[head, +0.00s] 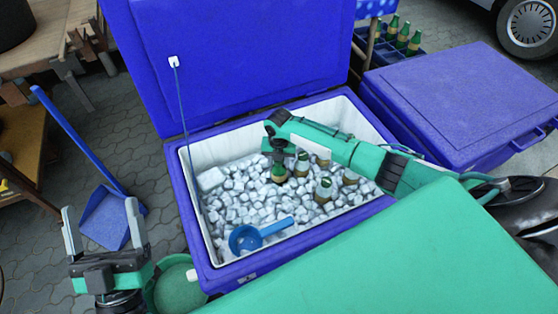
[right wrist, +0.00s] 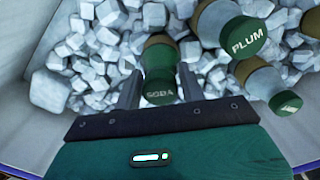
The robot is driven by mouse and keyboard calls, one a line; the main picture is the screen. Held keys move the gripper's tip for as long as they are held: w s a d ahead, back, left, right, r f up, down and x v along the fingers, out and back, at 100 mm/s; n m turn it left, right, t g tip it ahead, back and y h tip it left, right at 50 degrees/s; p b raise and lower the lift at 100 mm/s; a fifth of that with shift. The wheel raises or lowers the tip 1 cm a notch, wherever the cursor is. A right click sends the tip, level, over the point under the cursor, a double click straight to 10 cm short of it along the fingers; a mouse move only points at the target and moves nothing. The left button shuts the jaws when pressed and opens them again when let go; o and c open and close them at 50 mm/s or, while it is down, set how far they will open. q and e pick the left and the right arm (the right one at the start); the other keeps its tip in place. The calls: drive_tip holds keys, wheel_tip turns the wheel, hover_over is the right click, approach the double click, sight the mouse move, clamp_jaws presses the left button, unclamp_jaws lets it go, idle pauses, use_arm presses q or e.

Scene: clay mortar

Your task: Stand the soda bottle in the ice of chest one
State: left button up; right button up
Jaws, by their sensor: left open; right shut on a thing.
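The open blue chest (head: 178,195) is full of ice cubes (head: 235,195); whether it is chest one I cannot tell. My right gripper (head: 280,160) reaches into it from the right and is shut on the soda bottle (head: 279,174), a green-and-brown bottle. In the right wrist view the cap of the soda bottle (right wrist: 160,93) reads SODA, between the two fingers (right wrist: 159,82). The bottle looks about upright, its lower end at the ice; how deep it sits is hidden. My left gripper (head: 100,207) is open and empty, outside the chest at left.
Several other bottles stand in the ice close by, including a PLUM bottle (right wrist: 247,40). A blue scoop (head: 258,235) lies on the ice at the front. A closed blue chest (head: 465,100) stands at right. A blue long-handled dustpan (head: 105,215) is at left.

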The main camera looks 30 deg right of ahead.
drive_tip(key=shift+f+b, duration=0.3)
drive_tip(key=shift+f, duration=0.2)
drive_tip(key=o, duration=1.5)
drive_tip(key=shift+o, duration=0.2)
